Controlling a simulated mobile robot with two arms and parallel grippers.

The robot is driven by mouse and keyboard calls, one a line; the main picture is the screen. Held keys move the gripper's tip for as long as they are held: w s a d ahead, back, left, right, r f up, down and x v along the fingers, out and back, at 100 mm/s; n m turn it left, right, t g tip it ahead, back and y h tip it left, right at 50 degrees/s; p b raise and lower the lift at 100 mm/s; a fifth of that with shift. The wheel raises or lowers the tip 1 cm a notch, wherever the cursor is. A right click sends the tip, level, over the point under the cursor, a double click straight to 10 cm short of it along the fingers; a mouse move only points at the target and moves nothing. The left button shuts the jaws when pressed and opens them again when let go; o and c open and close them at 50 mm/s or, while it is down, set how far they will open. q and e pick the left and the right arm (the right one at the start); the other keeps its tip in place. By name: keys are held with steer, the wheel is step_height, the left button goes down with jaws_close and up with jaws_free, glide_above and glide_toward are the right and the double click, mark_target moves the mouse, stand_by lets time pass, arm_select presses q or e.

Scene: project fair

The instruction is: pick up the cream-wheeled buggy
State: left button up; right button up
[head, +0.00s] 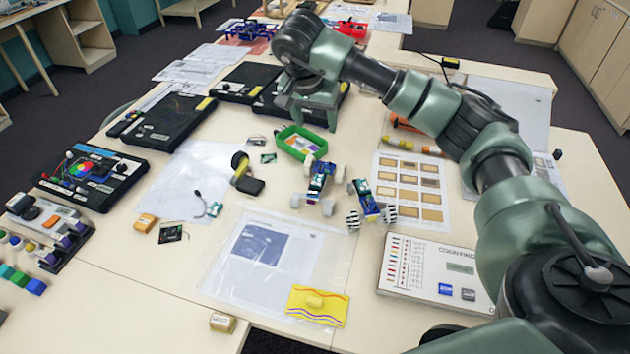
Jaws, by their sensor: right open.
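The cream-wheeled buggy (319,180) stands on the table right of centre, with a dark blue and green body and pale wheels. A second buggy (366,201) with black-and-white striped wheels stands close to its right. My right gripper (305,117) is open and empty. It points down beyond the cream-wheeled buggy, over the area between a black board and a green tray. My left gripper is not in view.
The green tray (299,142) lies just behind the buggy. A yellow and black device (245,176) is to its left, a card of tan samples (413,190) to its right. A clear plastic sleeve (268,266) and a yellow piece (317,306) lie in front.

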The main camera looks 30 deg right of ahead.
step_height(320, 180, down, 3)
steer(key=b, duration=0.3)
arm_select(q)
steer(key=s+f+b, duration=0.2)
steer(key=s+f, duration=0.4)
arm_select(e)
steer(key=b, duration=1)
glide_above(317, 182)
steer(key=s+a, duration=0.1)
steer(key=a, duration=0.1)
steer(key=f, duration=1.2)
steer(key=shift+s+d+f, duration=0.2)
steer(key=shift+f, duration=0.4)
steer(key=shift+w+d+f, duration=0.15)
steer(key=shift+w+f, duration=0.05)
steer(key=shift+f, duration=0.35)
steer(key=p+x, duration=0.1)
steer(key=x, duration=0.5)
steer(key=shift+f+p, duration=0.15)
steer(key=shift+p, duration=0.2)
steer(key=shift+w+f, duration=0.1)
steer(key=shift+f, duration=0.1)
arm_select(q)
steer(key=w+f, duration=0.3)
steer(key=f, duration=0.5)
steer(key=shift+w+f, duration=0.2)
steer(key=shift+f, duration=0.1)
arm_select(e)
steer(key=c, duration=1.2)
